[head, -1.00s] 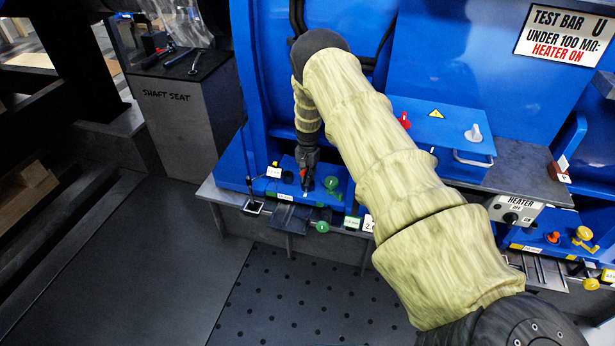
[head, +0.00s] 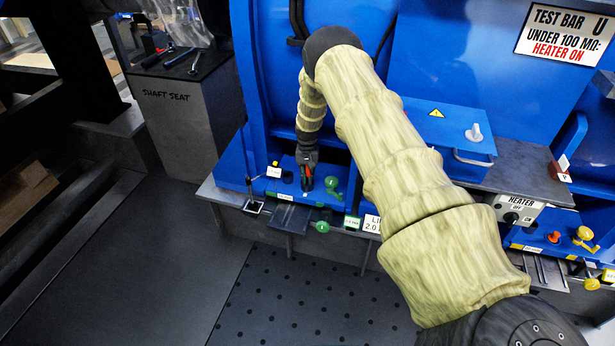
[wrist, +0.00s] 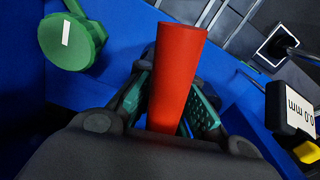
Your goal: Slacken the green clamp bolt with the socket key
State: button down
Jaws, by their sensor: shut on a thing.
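My gripper (head: 307,182) points down over the left part of the blue bench ledge. It is shut on the red handle (wrist: 177,75) of what looks like the socket key, held between its teal finger pads. The key's working end is hidden by the handle and fingers. A green bolt-like part (head: 332,184) stands just right of my gripper; a round green head with a white stripe (wrist: 70,42) shows at upper left in the wrist view, apart from the handle. Another green knob (head: 322,227) sits on the ledge's front. I cannot tell whether the key sits on a bolt.
A gauge marked 0.0 mm (wrist: 290,108) and a yellow part (wrist: 306,152) are at the right in the wrist view. A yellow knob (head: 583,235), an orange knob (head: 553,237) and the heater switch box (head: 517,210) stand at the right. The shaft seat (head: 178,115) is at the left.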

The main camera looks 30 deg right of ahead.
jog(key=shift+n, duration=0.5)
jog(key=shift+n, duration=1.4)
jog(key=shift+n+b, duration=0.3)
jog(key=shift+n, duration=1)
jog(key=shift+r+m, duration=0.1)
jog(key=shift+m, duration=0.2)
jog(key=shift+r+p, duration=2.3)
jog(key=shift+r, duration=1.4)
